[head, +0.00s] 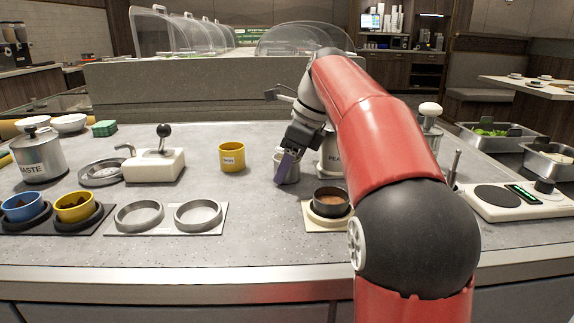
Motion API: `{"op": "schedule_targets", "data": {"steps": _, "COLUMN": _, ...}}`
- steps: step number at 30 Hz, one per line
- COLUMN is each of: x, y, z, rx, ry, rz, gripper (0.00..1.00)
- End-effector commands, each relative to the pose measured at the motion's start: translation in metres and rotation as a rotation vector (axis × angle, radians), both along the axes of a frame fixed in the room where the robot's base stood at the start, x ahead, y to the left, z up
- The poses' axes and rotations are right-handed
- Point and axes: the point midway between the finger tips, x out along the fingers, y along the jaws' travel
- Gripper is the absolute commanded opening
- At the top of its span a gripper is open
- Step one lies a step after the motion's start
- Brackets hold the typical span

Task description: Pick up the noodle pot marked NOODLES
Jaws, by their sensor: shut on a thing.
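My gripper (287,165) is over the counter right of centre, with its fingers pointing down. It is shut on a small pale grey pot (293,175), which a purple finger partly covers. No label shows on this pot, so I cannot tell whether it is marked NOODLES, nor whether it touches the counter. A yellow pot (232,157) with a small white label stands upright to the left, apart from my gripper. Its label is too small to read.
A canister (331,166) marked "PEA…" stands close right of my gripper, partly behind my arm. A dark pot of brown sauce (331,203) sits in front. Left are an empty two-ring holder (166,226), blue (22,207) and yellow cups (74,207), and a lever device (154,166).

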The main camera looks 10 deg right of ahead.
Motion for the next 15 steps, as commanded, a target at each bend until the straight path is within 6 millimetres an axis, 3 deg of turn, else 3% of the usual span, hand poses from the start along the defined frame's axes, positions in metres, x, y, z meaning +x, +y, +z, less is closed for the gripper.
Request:
{"op": "schedule_targets", "data": {"steps": 8, "x": 0.0, "y": 0.0, "z": 0.003, "rx": 0.0, "ry": -0.002, "rz": 0.001, "gripper": 0.23}}
{"op": "schedule_targets", "data": {"steps": 15, "x": 0.001, "y": 0.0, "z": 0.027, "rx": -0.001, "ry": -0.004, "rz": -0.001, "gripper": 0.23}}
